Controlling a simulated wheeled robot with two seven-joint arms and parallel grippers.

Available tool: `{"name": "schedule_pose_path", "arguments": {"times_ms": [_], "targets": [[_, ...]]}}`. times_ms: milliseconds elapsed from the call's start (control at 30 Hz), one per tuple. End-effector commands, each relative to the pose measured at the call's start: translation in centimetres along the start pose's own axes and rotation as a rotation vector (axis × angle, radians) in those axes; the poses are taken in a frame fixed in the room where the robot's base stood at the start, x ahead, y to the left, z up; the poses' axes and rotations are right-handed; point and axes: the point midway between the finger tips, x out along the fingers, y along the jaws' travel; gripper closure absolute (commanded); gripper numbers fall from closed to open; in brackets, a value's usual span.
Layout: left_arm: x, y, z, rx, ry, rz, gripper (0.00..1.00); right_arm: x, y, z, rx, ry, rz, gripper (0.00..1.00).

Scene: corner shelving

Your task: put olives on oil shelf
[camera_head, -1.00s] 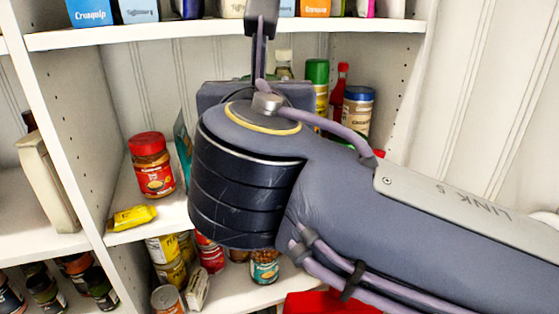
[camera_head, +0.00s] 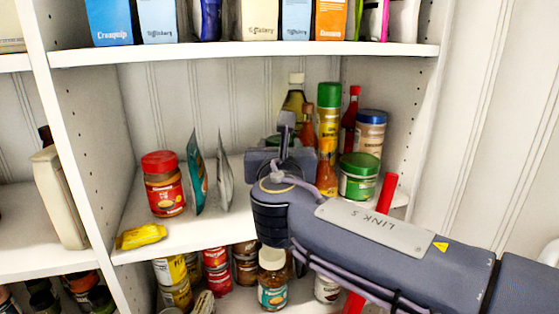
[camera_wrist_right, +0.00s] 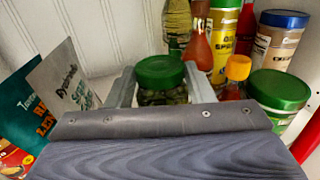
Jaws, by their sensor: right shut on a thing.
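My right gripper (camera_wrist_right: 162,88) is shut on the olives jar (camera_wrist_right: 160,72), a clear jar with a green lid, upright between the two fingers in the right wrist view. In the head view my right arm reaches over the middle shelf (camera_head: 205,230), and its wrist hides most of the jar. The oil group stands at the back right of this shelf: a yellow oil bottle (camera_head: 293,97), a green-capped oil spray (camera_head: 328,100), an orange sauce bottle (camera_head: 306,130) and a red bottle (camera_head: 349,108). The jar appears in front of them. My left gripper is out of view.
A green-lidded jar (camera_head: 358,180) and blue-lidded jar (camera_head: 369,132) stand right of the held jar. Two upright packets (camera_head: 196,175) and a red-lidded jar (camera_head: 163,185) stand left. The shelf above (camera_head: 250,53) holds boxes. A red bar (camera_head: 387,190) is near my arm.

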Motion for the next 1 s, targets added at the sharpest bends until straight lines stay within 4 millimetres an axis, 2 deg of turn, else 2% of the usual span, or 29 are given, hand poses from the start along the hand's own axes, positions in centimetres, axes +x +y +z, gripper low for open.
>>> {"name": "schedule_pose_path", "arguments": {"times_ms": [33, 133, 567, 600, 733, 1000], "targets": [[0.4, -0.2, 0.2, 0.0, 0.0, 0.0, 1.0, -0.1, 0.1, -1.0, -0.002, -0.002, 0.003, 1.0], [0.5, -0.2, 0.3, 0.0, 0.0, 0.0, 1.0, -0.1, 0.1, -1.8, 0.0, -0.003, 0.004, 1.0], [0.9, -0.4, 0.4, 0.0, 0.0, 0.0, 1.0, -0.1, 0.1, -2.3, 0.002, -0.004, 0.003, 1.0], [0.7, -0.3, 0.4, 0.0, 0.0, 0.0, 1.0, -0.1, 0.1, -2.3, 0.001, -0.001, 0.003, 0.47], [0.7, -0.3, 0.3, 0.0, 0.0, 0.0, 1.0, -0.1, 0.1, -2.3, 0.001, -0.001, 0.003, 0.3], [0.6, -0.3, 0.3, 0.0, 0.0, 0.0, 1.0, -0.1, 0.1, -2.2, 0.001, -0.001, 0.003, 0.3]]}}
